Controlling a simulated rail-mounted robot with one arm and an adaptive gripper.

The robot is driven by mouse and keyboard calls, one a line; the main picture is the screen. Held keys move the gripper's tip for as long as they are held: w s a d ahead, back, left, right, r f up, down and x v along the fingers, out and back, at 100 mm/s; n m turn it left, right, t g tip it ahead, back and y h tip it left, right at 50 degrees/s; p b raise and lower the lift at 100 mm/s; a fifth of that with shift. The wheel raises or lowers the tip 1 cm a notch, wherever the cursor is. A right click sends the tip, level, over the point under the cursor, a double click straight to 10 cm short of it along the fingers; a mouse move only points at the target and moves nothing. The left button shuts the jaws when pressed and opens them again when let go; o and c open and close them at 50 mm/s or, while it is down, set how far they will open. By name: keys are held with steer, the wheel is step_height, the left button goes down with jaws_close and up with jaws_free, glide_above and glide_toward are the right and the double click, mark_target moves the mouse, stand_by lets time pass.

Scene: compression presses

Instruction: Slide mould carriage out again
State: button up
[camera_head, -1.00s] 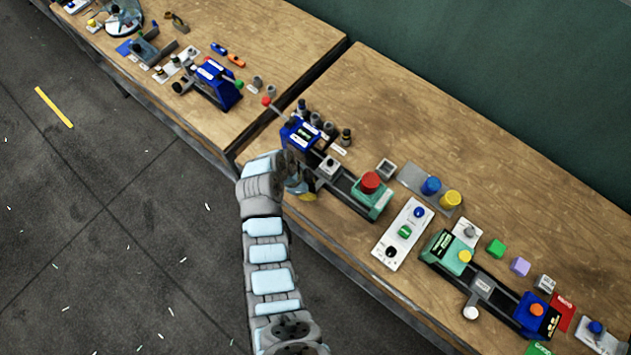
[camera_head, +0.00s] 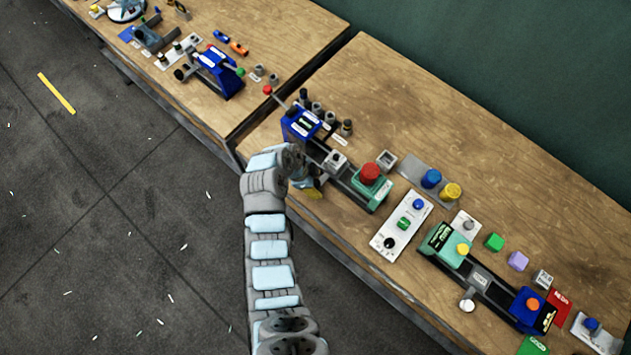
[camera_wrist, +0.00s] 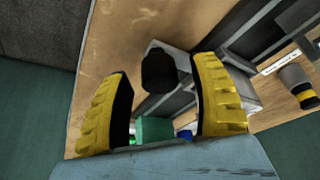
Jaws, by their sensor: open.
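The mould carriage (camera_head: 336,160) is a small grey block on the dark rail of the press, between the blue housing (camera_head: 303,124) and the green end block (camera_head: 372,188) with its red button (camera_head: 370,172). My gripper (camera_head: 312,187) is low at the front side of this rail, partly hidden by my wrist. In the wrist view my gripper (camera_wrist: 165,105) has its two yellow-padded fingers apart. A dark round knob (camera_wrist: 158,70) shows on a grey block in the gap beyond the fingertips. I cannot tell whether a finger touches it.
A white control panel (camera_head: 402,225) lies right of the press. A second rail press (camera_head: 480,280) stands further right. A red-tipped lever (camera_head: 268,90) sticks out from the blue housing. Dark cylinders (camera_head: 330,117) stand behind it. Bare wood lies at the table's back.

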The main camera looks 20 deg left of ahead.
steer(key=v, duration=1.2)
stand_by(0.4)
